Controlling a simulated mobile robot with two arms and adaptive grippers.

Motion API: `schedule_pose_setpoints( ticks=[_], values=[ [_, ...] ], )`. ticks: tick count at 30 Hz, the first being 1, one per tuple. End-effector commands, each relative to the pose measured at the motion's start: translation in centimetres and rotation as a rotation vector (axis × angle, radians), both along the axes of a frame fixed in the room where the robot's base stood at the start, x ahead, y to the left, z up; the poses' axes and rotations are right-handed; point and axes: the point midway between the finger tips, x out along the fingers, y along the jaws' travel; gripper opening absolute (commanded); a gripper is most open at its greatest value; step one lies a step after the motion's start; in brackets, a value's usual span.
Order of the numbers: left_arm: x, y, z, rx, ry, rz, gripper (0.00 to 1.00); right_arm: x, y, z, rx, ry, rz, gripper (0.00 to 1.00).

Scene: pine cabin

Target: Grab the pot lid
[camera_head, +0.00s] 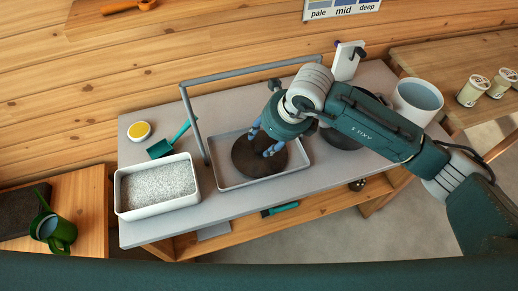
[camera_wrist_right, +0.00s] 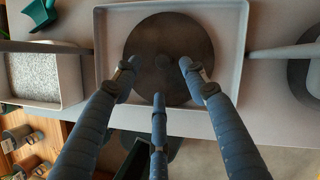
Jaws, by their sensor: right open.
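The pot lid appears to be the dark brown round disc (camera_head: 246,161) lying flat in a shallow grey tray (camera_head: 222,183) on the table. In the right wrist view the disc (camera_wrist_right: 150,38) shows a faint small knob at its middle. My right gripper (camera_head: 265,142) is open over the disc, its blue fingers spread. In the wrist view two fingertips lie to either side of the knob and a third lies on the near side. I cannot tell whether the fingers touch the disc. My left gripper is not in view.
A grey bar frame (camera_head: 196,126) arches over the tray. A white bin of pale grains (camera_head: 157,209) stands left, with a teal scoop (camera_head: 160,149) and yellow-topped round item (camera_head: 139,131) behind. A dark round item (camera_head: 343,138), partly under my arm, and a white pot (camera_head: 416,101) stand right.

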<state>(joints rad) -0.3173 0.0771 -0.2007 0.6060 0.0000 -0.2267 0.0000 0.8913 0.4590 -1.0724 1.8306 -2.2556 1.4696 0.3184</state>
Motion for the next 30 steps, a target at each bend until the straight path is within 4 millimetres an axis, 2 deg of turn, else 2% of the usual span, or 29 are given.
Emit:
schedule_pose_setpoints(
  ticks=[2, 4, 10, 13, 17, 23, 27, 30],
  values=[
    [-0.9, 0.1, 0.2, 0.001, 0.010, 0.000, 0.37, 0.1, 0.1, -0.5, -0.001, 0.000, 0.001, 0.43],
    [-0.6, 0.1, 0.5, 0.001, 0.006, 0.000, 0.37, 0.2, 0.3, -0.9, 0.000, 0.001, 0.001, 0.43],
    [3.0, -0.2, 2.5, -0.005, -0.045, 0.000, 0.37, 1.0, 0.6, -3.4, -0.001, 0.004, 0.000, 0.43],
    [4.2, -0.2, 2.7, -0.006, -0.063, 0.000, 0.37, 1.4, 1.0, -4.8, 0.000, 0.004, 0.001, 0.43],
    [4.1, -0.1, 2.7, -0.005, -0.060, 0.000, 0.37, 1.6, 1.2, -5.5, -0.001, 0.001, 0.002, 0.43],
    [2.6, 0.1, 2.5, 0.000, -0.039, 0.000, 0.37, 1.6, 1.2, -5.6, 0.000, 0.000, 0.002, 0.43],
    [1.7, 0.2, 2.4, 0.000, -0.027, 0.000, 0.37, 1.6, 1.2, -5.6, 0.000, 0.000, 0.002, 0.15],
    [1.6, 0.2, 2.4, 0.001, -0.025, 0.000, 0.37, 1.6, 1.2, -5.6, 0.000, 0.000, 0.002, 0.00]
  ],
)
